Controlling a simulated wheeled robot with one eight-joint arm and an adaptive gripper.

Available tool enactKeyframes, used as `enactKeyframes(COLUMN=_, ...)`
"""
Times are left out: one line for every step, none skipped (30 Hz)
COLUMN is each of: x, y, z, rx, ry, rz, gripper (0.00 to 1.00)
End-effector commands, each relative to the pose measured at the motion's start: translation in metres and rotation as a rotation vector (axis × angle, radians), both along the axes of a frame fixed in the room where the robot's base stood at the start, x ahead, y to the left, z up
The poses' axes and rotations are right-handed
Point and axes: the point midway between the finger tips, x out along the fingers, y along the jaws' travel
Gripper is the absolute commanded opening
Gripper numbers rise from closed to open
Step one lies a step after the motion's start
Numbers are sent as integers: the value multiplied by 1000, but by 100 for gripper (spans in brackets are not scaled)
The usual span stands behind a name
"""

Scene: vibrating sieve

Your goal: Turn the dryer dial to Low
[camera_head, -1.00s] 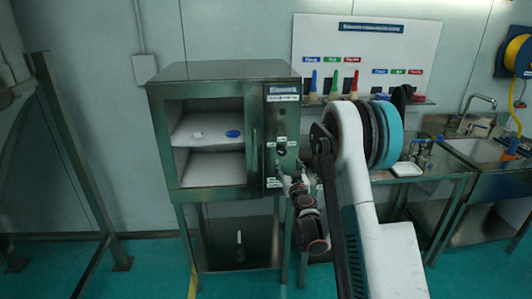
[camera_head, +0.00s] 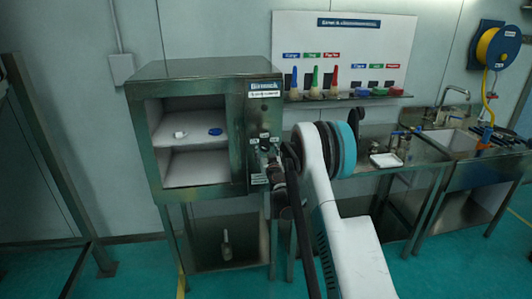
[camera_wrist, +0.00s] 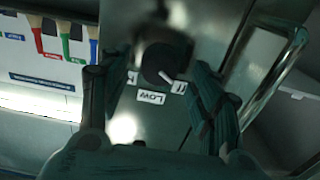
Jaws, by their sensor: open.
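The dryer (camera_head: 190,72) is a steel cabinet with a glass door at the left of the head view. Its black dial (camera_wrist: 163,60) shows in the wrist view, with a white pointer mark aimed down and to the right. The upside-down "LOW" label (camera_wrist: 150,97) lies just below the dial, and the pointer sits between it and another small label (camera_wrist: 179,87). My gripper (camera_wrist: 160,90) is open, with one finger on each side of the dial. Whether the fingers touch it I cannot tell. In the head view my gripper (camera_head: 270,160) is at the dryer's control panel, partly hiding the dial.
A board (camera_head: 345,50) with several coloured brushes hangs right of the dryer. A steel table with a white tray (camera_head: 386,160) and a sink (camera_head: 455,140) stand further right.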

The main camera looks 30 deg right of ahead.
Motion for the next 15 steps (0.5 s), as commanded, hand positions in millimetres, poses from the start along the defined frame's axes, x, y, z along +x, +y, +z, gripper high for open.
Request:
enactKeyframes(x=6, y=-1, z=0, rx=0, ry=0, rz=0, gripper=58)
enactKeyframes(x=8, y=-2, z=0, rx=0, ry=0, rz=0, gripper=58)
enactKeyframes(x=10, y=-3, z=0, rx=0, ry=0, rz=0, gripper=58)
enactKeyframes(x=12, y=-3, z=0, rx=-1, ry=0, rz=0, gripper=58)
enactKeyframes(x=13, y=-4, z=0, rx=-1, ry=0, rz=0, gripper=58)
enactKeyframes(x=14, y=-4, z=0, rx=-1, ry=0, rz=0, gripper=58)
enactKeyframes(x=15, y=-4, z=0, rx=-1, ry=0, rz=0, gripper=58)
enactKeyframes(x=15, y=-4, z=0, rx=-1, ry=0, rz=0, gripper=58)
enactKeyframes(x=15, y=-4, z=0, rx=-1, ry=0, rz=0, gripper=58)
enactKeyframes(x=15, y=-4, z=0, rx=-1, ry=0, rz=0, gripper=58)
enactKeyframes(x=15, y=-4, z=0, rx=-1, ry=0, rz=0, gripper=58)
enactKeyframes(x=15, y=-4, z=0, rx=-1, ry=0, rz=0, gripper=58)
enactKeyframes(x=15, y=-4, z=0, rx=-1, ry=0, rz=0, gripper=58)
enactKeyframes(x=15, y=-4, z=0, rx=-1, ry=0, rz=0, gripper=58)
enactKeyframes(x=15, y=-4, z=0, rx=-1, ry=0, rz=0, gripper=53)
